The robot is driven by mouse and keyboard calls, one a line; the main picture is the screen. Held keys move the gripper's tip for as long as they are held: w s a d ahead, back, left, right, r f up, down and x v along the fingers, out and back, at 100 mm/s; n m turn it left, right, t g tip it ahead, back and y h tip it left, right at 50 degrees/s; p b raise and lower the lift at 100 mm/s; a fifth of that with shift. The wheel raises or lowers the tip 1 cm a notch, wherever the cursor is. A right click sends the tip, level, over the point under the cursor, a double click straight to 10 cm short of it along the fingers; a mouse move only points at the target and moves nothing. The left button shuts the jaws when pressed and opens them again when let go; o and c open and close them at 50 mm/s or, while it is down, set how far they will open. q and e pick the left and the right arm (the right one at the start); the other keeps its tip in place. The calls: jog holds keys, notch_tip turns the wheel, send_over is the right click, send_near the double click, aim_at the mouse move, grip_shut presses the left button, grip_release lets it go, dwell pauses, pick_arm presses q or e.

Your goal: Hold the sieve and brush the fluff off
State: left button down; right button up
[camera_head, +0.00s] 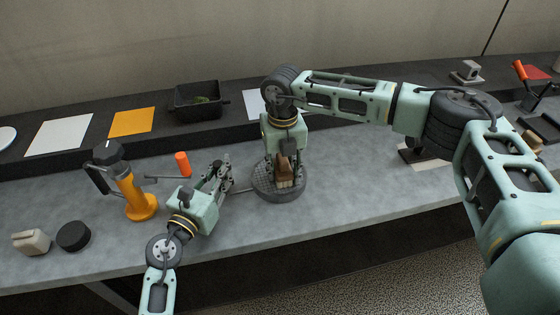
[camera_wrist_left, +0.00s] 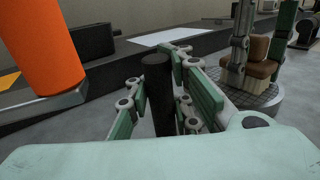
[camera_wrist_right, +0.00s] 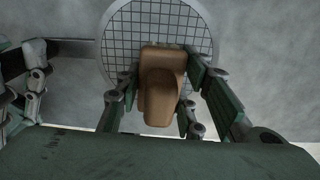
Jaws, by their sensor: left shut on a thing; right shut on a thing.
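My left gripper (camera_head: 222,172) is shut on a dark upright grip (camera_wrist_left: 157,95), which appears to be the sieve's handle; a thin rod runs from there to the sieve. My right gripper (camera_head: 285,165) points down over the sieve, shut on the brush (camera_wrist_right: 160,95), a brown block with a narrower grip. The brush (camera_head: 285,182) is over the mesh; whether it touches is unclear. I cannot make out any fluff.
A yellow-orange tool with a black head (camera_head: 135,190) and an orange cylinder (camera_head: 182,164) stand left of my left gripper. A black disc (camera_head: 73,236) and a pale block (camera_head: 31,241) lie at far left. A black bin (camera_head: 198,101) sits on the back ledge.

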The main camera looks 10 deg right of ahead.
aim_at(282, 174)
pick_arm(q)
jog(key=shift+s+f, duration=0.1)
jog(key=shift+f, duration=0.25)
pick_arm(e)
jog(key=shift+s, duration=0.85)
jog(key=shift+s+a, duration=0.35)
jog(key=shift+a, duration=0.05)
jog(key=shift+w, duration=0.85)
jog(key=shift+w+a, duration=0.15)
jog(key=shift+w, duration=2.8)
jog(key=shift+s+d, duration=0.2)
jog(key=shift+s, duration=3.25)
jog(key=shift+s+r, duration=0.15)
jog(key=shift+r, duration=0.4)
jog(key=shift+s+r, duration=0.15)
jog(key=shift+r, duration=3.35)
